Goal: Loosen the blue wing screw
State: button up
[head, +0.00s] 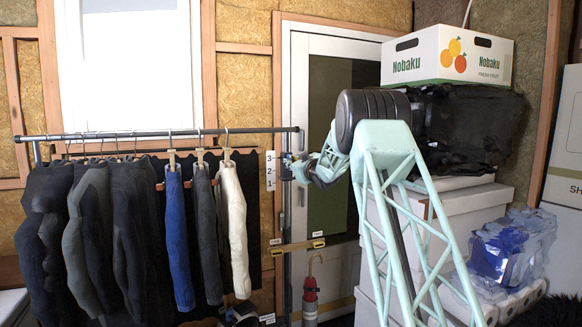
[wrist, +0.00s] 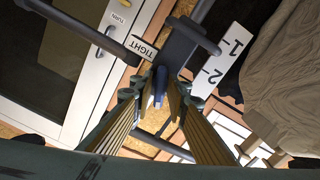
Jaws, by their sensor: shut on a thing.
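The blue wing screw (wrist: 160,84) shows between my fingertips in the wrist view, below a dark bracket (wrist: 184,45) on the rack's post. Only a narrow part of it shows, so its exact angle is hard to tell. My gripper (wrist: 160,98) is shut on it, one finger on each side. In the head view my gripper (head: 297,166) is at the upright post (head: 288,215) at the right end of the clothes rack. The screw is too small there to make out clearly.
A white plate with numbers (wrist: 226,62) and a "TIGHT" label (wrist: 143,47) sit near the bracket. Hanging trousers (head: 232,220) are left of the post. Stacked boxes (head: 450,55) are to the right.

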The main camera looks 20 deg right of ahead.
jog(key=shift+n+b, duration=0.4)
jog(key=shift+n, duration=0.4)
jog(key=o, duration=0.6)
jog(key=shift+o, duration=0.2)
jog(key=shift+s, duration=0.1)
jog(key=s, duration=1.1)
jog(key=shift+s+a, duration=0.2)
jog(key=shift+s, duration=0.2)
jog(key=shift+s+a+r, duration=0.1)
